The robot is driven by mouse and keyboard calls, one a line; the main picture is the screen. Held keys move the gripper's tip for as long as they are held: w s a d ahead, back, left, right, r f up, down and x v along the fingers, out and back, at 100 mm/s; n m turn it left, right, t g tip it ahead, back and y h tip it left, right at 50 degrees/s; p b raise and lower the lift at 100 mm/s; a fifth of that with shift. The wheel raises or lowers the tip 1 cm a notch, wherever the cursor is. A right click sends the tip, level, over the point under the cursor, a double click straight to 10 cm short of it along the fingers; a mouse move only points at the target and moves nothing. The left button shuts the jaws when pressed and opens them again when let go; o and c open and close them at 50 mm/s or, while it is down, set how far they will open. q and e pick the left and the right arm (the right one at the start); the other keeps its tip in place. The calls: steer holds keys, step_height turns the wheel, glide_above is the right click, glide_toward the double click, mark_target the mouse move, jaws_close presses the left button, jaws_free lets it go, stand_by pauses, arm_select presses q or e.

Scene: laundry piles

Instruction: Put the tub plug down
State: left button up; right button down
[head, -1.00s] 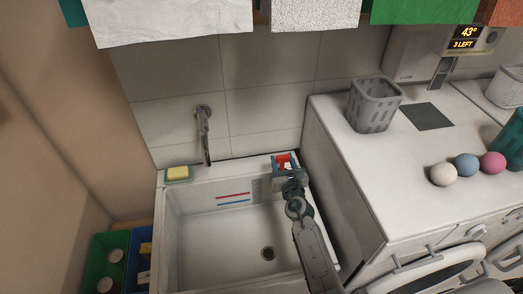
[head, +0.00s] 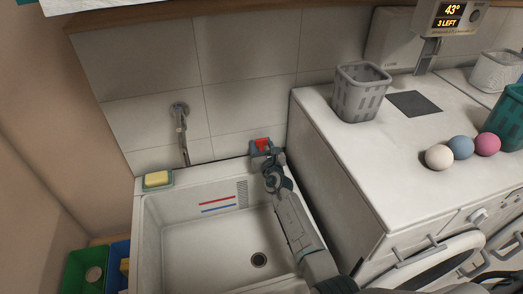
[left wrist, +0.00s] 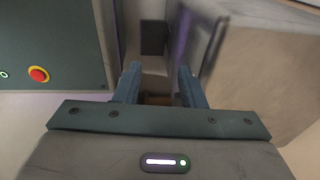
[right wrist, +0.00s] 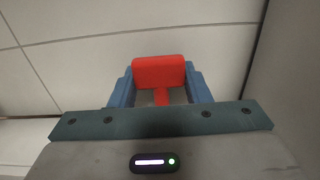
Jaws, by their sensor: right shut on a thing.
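The red tub plug (head: 263,145) is between the fingers of my right gripper (head: 265,152), at the back right corner of the white sink (head: 150,225). In the right wrist view the plug (right wrist: 158,72) shows as a red block with a narrow stem, with a blue finger on each side. My right gripper (right wrist: 158,92) is shut on it. I cannot tell whether the plug touches the rim below. The round drain (head: 259,260) in the sink floor is uncovered. My left gripper (left wrist: 160,85) is open and empty, seen only in the left wrist view.
A yellow sponge (head: 157,179) lies on the sink's back left corner. The faucet (head: 182,135) hangs from the tiled wall. A grey basket (head: 361,95) and several balls stand on the white machine at right. Green (head: 88,272) and blue bins stand left of the sink.

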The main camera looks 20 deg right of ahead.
arm_select(q)
steer(key=shift+w, duration=0.15)
arm_select(e)
steer(key=shift+r, duration=0.1)
steer(key=c, duration=1.2)
jaws_free()
steer(key=shift+f, duration=0.25)
steer(key=o, duration=0.4)
arm_select(q)
steer(key=shift+w+f, duration=0.15)
steer(key=shift+w, duration=0.1)
arm_select(e)
steer(key=shift+o, duration=0.2)
steer(key=shift+r, duration=0.15)
steer(key=shift+r, duration=0.25)
arm_select(q)
steer(key=shift+s+r+p, duration=0.1)
steer(key=shift+r+p, duration=1.3)
steer(key=shift+r, duration=0.1)
arm_select(e)
steer(key=s, duration=1.2)
steer(key=shift+f, duration=0.2)
